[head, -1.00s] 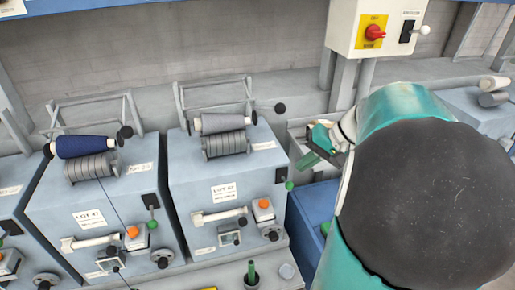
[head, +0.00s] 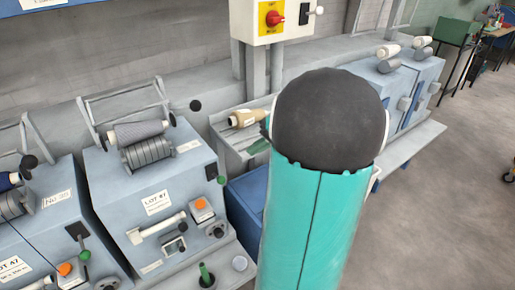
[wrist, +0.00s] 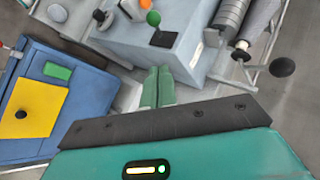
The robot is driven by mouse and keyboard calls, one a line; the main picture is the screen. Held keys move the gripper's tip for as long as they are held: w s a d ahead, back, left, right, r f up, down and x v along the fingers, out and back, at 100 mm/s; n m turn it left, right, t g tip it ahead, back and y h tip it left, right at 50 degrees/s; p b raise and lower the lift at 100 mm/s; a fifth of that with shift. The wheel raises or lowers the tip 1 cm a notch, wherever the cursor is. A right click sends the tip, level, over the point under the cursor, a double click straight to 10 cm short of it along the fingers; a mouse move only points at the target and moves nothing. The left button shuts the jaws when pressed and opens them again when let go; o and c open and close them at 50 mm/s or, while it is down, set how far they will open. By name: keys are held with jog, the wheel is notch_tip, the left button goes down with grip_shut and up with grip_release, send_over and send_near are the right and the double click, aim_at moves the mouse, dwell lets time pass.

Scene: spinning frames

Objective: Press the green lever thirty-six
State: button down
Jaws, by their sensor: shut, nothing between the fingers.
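A lever with a green knob (head: 221,181) sits on a black plate on the right side of the front of the LOT 67 frame (head: 155,205). A second green-knobbed lever (head: 85,255) is on the frame to its left. In the head view my arm hides most of the gripper; a green finger (head: 258,147) shows.
A blue bin (wrist: 30,95) with a yellow panel is beside the gripper. Orange buttons (head: 200,204) and handwheels crowd the frame fronts. A control box with a red knob (head: 275,18) stands behind. Open floor (head: 435,220) lies at right.

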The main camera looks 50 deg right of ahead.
aim_at(221, 180)
jog(key=w+a+f, duration=0.4)
jog(key=a+f, duration=0.2)
jog(key=shift+s+a+f+t, duration=0.15)
jog(key=shift+f+t, duration=0.4)
jog(key=shift+t, duration=0.05)
dwell(0.5)
jog(key=f, duration=0.1)
jog(key=s+f+n+t, duration=0.1)
jog(key=f, duration=0.1)
jog(key=shift+a, duration=0.1)
dwell(0.4)
jog(key=shift+r, duration=0.1)
